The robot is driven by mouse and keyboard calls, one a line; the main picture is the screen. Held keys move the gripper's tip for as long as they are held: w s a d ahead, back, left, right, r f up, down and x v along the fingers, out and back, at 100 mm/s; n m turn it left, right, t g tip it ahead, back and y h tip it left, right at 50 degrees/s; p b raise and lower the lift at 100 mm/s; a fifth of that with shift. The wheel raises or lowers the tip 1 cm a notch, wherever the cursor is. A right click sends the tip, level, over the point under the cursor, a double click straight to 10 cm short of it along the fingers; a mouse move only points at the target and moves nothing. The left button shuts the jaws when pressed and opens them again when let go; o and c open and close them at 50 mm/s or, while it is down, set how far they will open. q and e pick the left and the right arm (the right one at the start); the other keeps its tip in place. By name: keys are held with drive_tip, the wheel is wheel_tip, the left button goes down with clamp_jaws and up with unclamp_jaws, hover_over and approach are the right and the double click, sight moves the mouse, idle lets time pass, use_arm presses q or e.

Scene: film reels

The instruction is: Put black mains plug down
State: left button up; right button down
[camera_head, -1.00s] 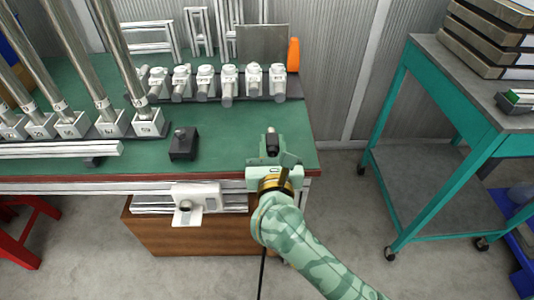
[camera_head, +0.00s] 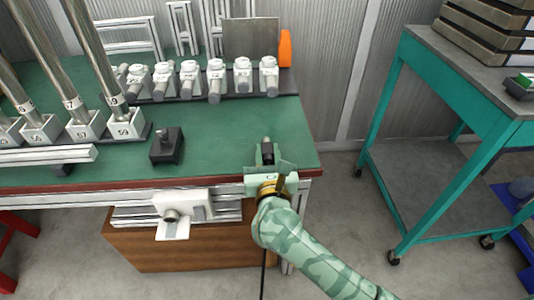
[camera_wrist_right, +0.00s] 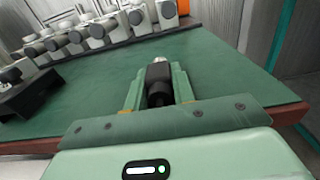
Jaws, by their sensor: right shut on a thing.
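My right gripper (camera_head: 268,161) is over the front right part of the green bench top (camera_head: 222,125). It is shut on the black mains plug (camera_head: 267,152), which sits between its fingers. The plug also shows in the right wrist view (camera_wrist_right: 158,82), with a pale metallic tip pointing away from the gripper. I cannot tell whether the plug touches the bench top. A black cable hangs below my right arm. My left gripper is not in view.
A black box with a knob (camera_head: 167,147) stands left of the gripper. A row of white fittings (camera_head: 216,77) stands at the back, with metal tubes in white blocks (camera_head: 86,124) at left. A teal trolley (camera_head: 400,150) stands right. The bench top around the plug is clear.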

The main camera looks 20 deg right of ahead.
drive_tip(key=c, duration=1.2)
unclamp_jaws()
drive_tip(key=shift+f, duration=0.15)
drive_tip(key=shift+o, duration=0.2)
drive_tip(key=shift+r, duration=0.25)
drive_tip(key=p+v, duration=0.2)
drive_tip(key=v, duration=0.5)
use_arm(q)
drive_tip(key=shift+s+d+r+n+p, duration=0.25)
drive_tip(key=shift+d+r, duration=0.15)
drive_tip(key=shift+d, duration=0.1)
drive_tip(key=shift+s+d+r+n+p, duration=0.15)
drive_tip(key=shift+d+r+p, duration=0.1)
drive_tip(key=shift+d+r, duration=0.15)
use_arm(e)
approach(268, 157)
drive_tip(key=shift+s+a+f, duration=0.1)
drive_tip(key=shift+s+f, duration=0.05)
drive_tip(key=shift+s, duration=0.25)
